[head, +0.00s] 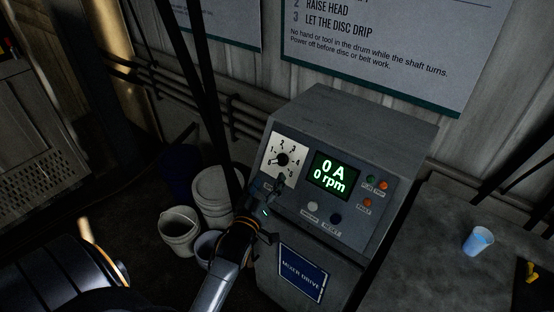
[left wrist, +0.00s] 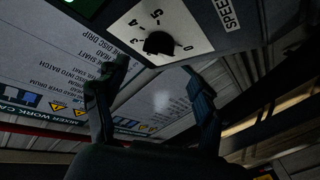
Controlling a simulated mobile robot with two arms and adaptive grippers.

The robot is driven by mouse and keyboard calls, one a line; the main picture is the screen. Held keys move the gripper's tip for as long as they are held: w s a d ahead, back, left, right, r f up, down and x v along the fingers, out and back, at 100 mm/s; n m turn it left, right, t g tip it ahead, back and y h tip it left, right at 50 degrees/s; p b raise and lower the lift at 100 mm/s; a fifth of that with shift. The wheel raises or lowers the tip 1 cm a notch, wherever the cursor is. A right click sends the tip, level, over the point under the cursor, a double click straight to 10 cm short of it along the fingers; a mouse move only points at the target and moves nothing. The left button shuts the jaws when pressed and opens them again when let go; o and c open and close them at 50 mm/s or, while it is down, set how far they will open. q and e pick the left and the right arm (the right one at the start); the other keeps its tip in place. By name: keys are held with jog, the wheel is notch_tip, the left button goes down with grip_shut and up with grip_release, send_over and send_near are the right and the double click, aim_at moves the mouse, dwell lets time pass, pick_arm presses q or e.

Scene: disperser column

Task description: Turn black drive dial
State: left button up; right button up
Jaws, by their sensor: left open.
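The black drive dial (head: 283,159) sits on a white numbered plate (head: 274,150) at the upper left of the grey mixer drive cabinet's sloped panel. In the left wrist view the dial (left wrist: 160,43) shows at the top centre, with scale numbers around it. My left gripper (head: 273,184) is just below the dial in the head view. Its two fingers stand apart in the left wrist view (left wrist: 156,72), with the dial beyond and between their tips. The gripper appears empty, and I see no clear contact with the dial. My right gripper is not in view.
The cabinet display (head: 334,175) reads 0 A and 0 rpm. Coloured lamps and buttons (head: 370,181) are to its right, with a dark knob (head: 335,219) below. Buckets (head: 179,229) stand left of the cabinet. A blue cup (head: 478,240) stands on the grey surface at right.

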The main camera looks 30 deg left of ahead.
aim_at(278, 162)
pick_arm(q)
jog(key=p+x, duration=0.1)
jog(key=x, duration=0.7)
jog(key=shift+w+p, duration=0.15)
jog(key=shift+p, duration=0.25)
jog(key=shift+d, duration=0.1)
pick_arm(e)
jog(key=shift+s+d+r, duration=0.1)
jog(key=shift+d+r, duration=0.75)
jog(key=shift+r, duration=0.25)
pick_arm(q)
jog(key=c, duration=1.2)
jog(key=shift+o, duration=0.2)
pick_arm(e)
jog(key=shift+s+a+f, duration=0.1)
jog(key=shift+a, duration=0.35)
pick_arm(q)
jog(key=shift+m, duration=0.3)
